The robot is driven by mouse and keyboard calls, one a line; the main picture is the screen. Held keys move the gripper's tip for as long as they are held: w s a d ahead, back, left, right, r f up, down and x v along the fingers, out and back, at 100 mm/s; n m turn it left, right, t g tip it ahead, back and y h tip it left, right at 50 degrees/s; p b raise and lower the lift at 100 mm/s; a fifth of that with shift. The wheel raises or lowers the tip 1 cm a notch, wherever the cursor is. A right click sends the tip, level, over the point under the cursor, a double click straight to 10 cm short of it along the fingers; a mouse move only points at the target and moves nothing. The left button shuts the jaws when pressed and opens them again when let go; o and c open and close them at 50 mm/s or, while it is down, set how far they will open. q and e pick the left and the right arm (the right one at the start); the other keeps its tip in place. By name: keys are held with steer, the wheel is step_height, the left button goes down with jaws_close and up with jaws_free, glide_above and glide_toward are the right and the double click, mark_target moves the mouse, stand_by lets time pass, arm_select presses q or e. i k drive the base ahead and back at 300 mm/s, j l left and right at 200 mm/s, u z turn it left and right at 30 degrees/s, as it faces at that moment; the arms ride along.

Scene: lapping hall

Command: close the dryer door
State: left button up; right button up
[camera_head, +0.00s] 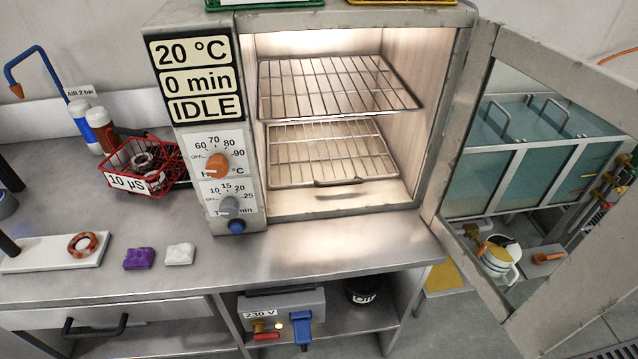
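The dryer (247,120) stands on the steel bench, with its lit chamber empty except for an upper wire rack (335,85) and a lower wire rack (325,158). Its display reads 20 °C, 0 min, IDLE. The dryer door (470,235) is wide open, hinged on the right side of the chamber and swung out toward me. It is a metal frame around a large window. Neither of my grippers shows in the head view.
A red wire basket (120,158) labelled 10 µS stands left of the dryer. Purple (139,258) and white (179,254) lumps lie on the bench front. A 230 V box (282,306) sits on the shelf below. Teal tanks (520,165) show through the door window.

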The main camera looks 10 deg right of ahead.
mark_target(601, 271)
steer(key=l+u, duration=0.2)
steer(key=l, duration=0.3)
steer(key=l+u, duration=0.15)
steer(key=l, duration=0.35)
steer(key=l+u, duration=0.2)
steer(key=l, duration=0.35)
steer(key=k+l+u, duration=0.15)
steer(key=l, duration=0.35)
steer(key=l+u, duration=0.2)
steer(key=l, duration=0.3)
steer(key=k+l+u, duration=0.15)
steer(key=l, duration=0.3)
